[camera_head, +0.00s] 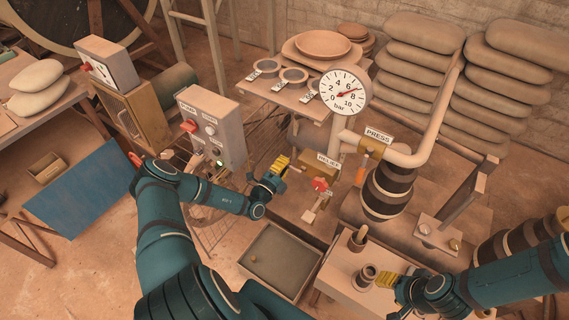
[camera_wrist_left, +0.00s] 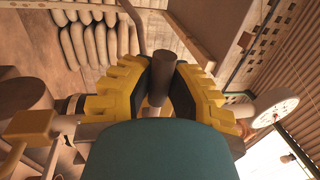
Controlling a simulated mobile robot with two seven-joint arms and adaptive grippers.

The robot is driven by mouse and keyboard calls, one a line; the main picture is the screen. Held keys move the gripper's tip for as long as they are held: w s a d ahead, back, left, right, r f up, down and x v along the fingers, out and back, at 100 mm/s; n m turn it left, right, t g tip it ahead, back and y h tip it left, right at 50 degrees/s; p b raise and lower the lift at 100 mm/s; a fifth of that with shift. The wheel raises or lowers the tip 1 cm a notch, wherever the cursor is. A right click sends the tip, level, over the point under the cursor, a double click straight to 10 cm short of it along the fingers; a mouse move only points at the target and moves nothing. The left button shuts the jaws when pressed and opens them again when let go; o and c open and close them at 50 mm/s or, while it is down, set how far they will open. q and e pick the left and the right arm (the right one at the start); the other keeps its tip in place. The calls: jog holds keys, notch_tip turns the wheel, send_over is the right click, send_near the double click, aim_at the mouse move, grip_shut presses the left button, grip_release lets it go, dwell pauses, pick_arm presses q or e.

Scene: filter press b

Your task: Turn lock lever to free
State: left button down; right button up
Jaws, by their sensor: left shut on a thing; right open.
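My left gripper (camera_head: 281,166) is shut on a dark round rod (camera_wrist_left: 160,75), which stands between its yellow fingers in the left wrist view. The rod's ends are partly hidden, and I cannot tell whether it is the lock lever. In the head view this gripper is left of the box labelled RELIEF (camera_head: 322,162). A red knob (camera_head: 320,184) sits below that label, apart from the gripper. An orange handle (camera_head: 361,173) hangs below the PRESS sign (camera_head: 378,136). My right gripper (camera_head: 380,283) is open at the lower right, close to a small brown cup (camera_head: 366,276).
A round gauge (camera_head: 344,92) and a thick cream pipe (camera_head: 432,125) stand behind the RELIEF box. A grey control box (camera_head: 213,125) with a red switch is at the left. A shallow tray (camera_head: 262,289) lies below my left gripper. Stacked sacks (camera_head: 420,60) fill the back right.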

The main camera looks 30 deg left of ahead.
pick_arm(q)
jog(key=c, duration=0.9)
grip_release()
jog(key=shift+s, duration=0.1)
jog(key=s, duration=0.4)
jog(key=s+f, duration=0.1)
jog(key=s, duration=0.2)
jog(key=s+f, duration=0.1)
jog(key=s, duration=0.3)
jog(key=shift+s+a+f, duration=0.1)
jog(key=shift+s+a, duration=0.1)
jog(key=shift+s, duration=0.15)
